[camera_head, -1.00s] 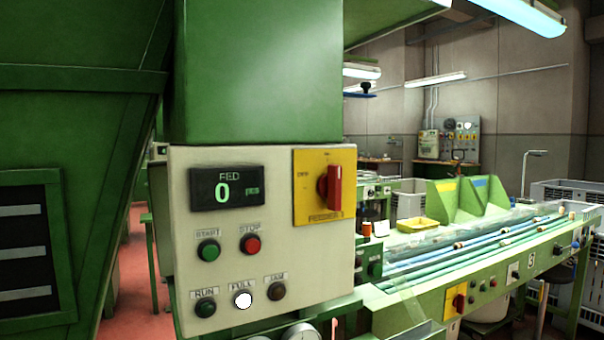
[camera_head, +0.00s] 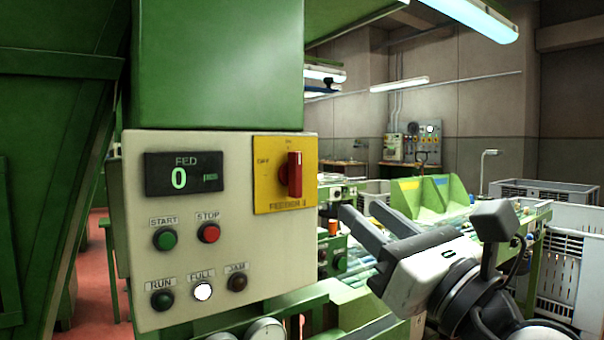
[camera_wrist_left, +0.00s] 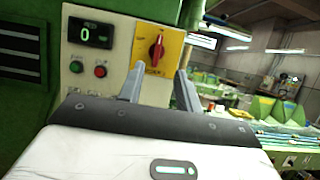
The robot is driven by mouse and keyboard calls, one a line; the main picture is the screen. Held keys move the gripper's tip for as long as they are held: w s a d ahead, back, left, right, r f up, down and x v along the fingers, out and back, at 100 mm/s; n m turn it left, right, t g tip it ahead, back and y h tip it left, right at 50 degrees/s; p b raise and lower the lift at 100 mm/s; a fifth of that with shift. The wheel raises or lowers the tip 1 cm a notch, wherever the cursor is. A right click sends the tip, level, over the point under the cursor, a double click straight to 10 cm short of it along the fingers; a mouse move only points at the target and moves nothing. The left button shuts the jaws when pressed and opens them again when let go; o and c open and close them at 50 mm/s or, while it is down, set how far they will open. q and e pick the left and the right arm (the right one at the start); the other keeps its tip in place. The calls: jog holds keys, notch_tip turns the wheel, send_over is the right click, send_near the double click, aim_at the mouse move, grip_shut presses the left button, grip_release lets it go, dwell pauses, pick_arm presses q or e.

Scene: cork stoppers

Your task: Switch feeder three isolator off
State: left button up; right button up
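The feeder three isolator is a red rotary handle (camera_head: 294,175) on a yellow plate (camera_head: 270,198) at the upper right of a cream control panel. The handle stands upright, towards the top mark; "OFF" is printed to its left. It also shows in the left wrist view as a red handle (camera_wrist_left: 156,47), beyond and between the fingertips. My left gripper (camera_head: 359,209) is to the right of the panel and apart from the handle. Its two fingers are spread with nothing between them, as the left wrist view (camera_wrist_left: 160,70) also shows. My right gripper is not in view.
The cream panel (camera_head: 225,270) carries a display (camera_head: 184,173) reading 0, a green start button (camera_head: 165,238), a red stop button (camera_head: 208,232) and several lamps, the FULL one lit white. Gauges (camera_head: 265,330) sit below it. Green machinery stands left; a conveyor bench lies behind my gripper.

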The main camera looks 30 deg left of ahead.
aim_at(299, 160)
pick_arm(q)
jog(key=p+x, duration=0.2)
jog(key=x, duration=1.3)
jog(key=shift+a+r+p, duration=0.2)
jog(key=shift+a+p, duration=0.15)
jog(key=shift+c, duration=0.3)
grip_shut()
